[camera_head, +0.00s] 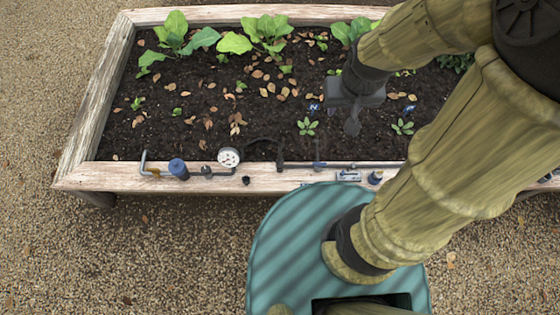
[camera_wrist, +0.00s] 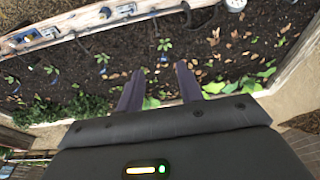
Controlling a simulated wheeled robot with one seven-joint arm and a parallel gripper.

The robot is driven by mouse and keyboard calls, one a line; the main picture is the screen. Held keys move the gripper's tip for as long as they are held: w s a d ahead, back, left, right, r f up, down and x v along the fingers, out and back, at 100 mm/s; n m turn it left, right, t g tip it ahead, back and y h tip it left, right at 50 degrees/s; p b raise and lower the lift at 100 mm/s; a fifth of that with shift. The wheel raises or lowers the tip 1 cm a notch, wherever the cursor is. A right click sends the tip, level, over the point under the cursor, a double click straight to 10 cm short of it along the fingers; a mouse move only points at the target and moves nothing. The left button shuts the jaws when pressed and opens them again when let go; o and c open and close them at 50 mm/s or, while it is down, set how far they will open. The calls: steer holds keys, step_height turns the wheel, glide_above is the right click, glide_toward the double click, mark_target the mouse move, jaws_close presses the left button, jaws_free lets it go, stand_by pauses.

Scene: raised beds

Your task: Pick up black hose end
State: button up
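A black hose (camera_head: 262,141) arches over the soil beside the round white gauge at the bed's near edge. Its end (camera_head: 280,160) points down by the near wooden rim. In the wrist view a dark hose piece (camera_wrist: 187,15) hangs at the top edge, beyond my fingers. My gripper (camera_head: 352,126) is above the soil, right of the hose and apart from it. In the wrist view my gripper (camera_wrist: 159,80) has its two fingers spread with nothing between them. The exact hose tip is small and hard to make out.
The near wooden rim (camera_head: 120,177) carries pipe fittings, a blue cylinder (camera_head: 178,168), the gauge (camera_head: 229,157) and a small black piece (camera_head: 246,181). Seedlings (camera_head: 307,127) and leafy plants (camera_head: 265,32) grow in the soil. Gravel (camera_head: 150,260) surrounds the bed.

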steer(key=o, duration=0.3)
steer(key=shift+f, duration=0.1)
steer(key=shift+o, duration=0.7)
steer(key=shift+w+f+b, duration=0.15)
steer(key=shift+f+b, duration=0.2)
steer(key=w+a+f+n+g+b, duration=0.1)
steer(key=w+a+f+b, duration=0.3)
steer(key=f+b, duration=0.4)
steer(key=w+a+f+n+b, duration=0.4)
steer(key=f+b, duration=0.5)
steer(key=f, duration=0.8)
steer(key=w+a+f+n+g+b, duration=0.1)
steer(key=w+a+f+b, duration=0.3)
steer(key=f+b, duration=0.5)
step_height(320, 180, down, 4)
steer(key=shift+a+f+n+g, duration=0.1)
steer(key=shift+a+n+g, duration=0.2)
steer(key=shift+n, duration=0.4)
